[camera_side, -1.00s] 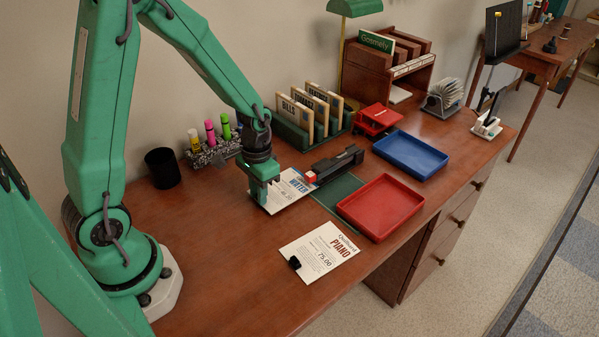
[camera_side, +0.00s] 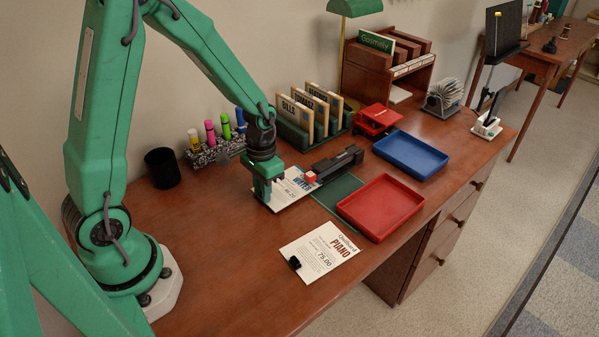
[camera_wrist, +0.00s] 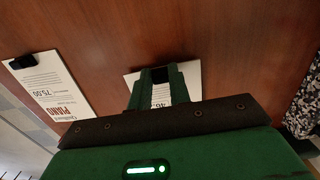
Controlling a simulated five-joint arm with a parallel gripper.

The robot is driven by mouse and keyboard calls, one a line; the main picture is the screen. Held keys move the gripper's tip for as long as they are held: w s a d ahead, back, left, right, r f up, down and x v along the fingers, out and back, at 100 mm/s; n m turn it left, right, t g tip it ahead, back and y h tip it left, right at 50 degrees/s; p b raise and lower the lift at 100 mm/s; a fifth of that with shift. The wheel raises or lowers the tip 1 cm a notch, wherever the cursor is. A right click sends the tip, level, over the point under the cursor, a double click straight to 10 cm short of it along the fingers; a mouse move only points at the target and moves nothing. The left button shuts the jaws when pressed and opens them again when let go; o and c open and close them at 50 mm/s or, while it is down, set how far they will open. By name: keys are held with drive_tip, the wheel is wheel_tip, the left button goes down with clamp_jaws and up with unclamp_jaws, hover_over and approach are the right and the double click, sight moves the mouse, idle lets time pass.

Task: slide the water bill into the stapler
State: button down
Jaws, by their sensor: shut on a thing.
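The water bill (camera_side: 287,193) is a white sheet with blue lettering, lying low over the desk in the side view. My gripper (camera_side: 266,197) is shut on its left end, and a small black piece shows between the fingers in the wrist view (camera_wrist: 159,76). Part of the bill (camera_wrist: 191,77) shows beside the fingers there. The black stapler (camera_side: 336,163) lies to the right, its red-tipped end facing the bill. The bill's right edge is at that red-tipped end; I cannot tell whether it is between the jaws.
The stapler sits on a dark green mat (camera_side: 340,189). A red tray (camera_side: 381,208) and a blue tray (camera_side: 411,154) are to the right. A piano bill (camera_side: 320,252) with a black clip lies in front. A bills sorter (camera_side: 297,134) and highlighters (camera_side: 210,133) stand behind.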

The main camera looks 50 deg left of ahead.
drive_tip(key=shift+w, duration=1)
idle(0.3)
idle(0.5)
drive_tip(key=c, duration=0.7)
unclamp_jaws()
drive_tip(key=shift+c, duration=0.2)
drive_tip(key=shift+r, duration=0.15)
wheel_tip(320, 180, up, 7)
idle(0.9)
idle(0.7)
